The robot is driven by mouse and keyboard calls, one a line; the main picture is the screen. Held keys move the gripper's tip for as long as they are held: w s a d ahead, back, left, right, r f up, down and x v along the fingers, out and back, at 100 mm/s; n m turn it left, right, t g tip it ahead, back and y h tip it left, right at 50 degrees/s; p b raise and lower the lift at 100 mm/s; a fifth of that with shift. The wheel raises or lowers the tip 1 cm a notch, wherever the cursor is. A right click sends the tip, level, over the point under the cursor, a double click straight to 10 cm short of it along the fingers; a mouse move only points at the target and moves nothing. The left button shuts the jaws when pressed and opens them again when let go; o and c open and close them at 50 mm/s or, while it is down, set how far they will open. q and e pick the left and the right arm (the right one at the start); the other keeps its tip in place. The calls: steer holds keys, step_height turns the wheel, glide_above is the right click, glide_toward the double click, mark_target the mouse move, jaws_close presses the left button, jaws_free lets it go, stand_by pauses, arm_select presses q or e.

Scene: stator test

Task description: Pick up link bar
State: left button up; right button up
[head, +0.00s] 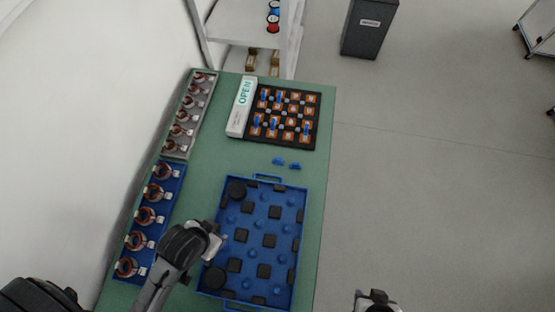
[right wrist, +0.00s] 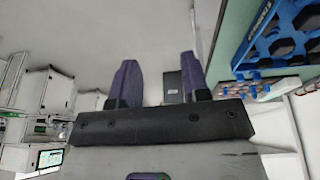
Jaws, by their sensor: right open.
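Two small blue pieces (head: 278,161) (head: 295,166) lie on the green table between the blue tray and the black board. More blue pieces (head: 273,126) sit on the black board with orange squares. I cannot tell which of these is the link bar. My right gripper (head: 375,296) is at the bottom of the head view, right of the table. In the right wrist view its purple-grey fingers (right wrist: 158,78) are apart with nothing between them. My left gripper (head: 216,240) is above the left edge of the blue tray; its fingertips are too unclear to judge.
The blue tray (head: 300,215) holds black blocks and two black discs. A blue rack (head: 140,248) and a grey rack (head: 207,92) with copper rings line the left side. A white "OPEN" box (head: 239,112) adjoins the board. A dark bin (head: 368,28) stands on the clear floor.

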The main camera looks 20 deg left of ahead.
steer(key=o, duration=0.3)
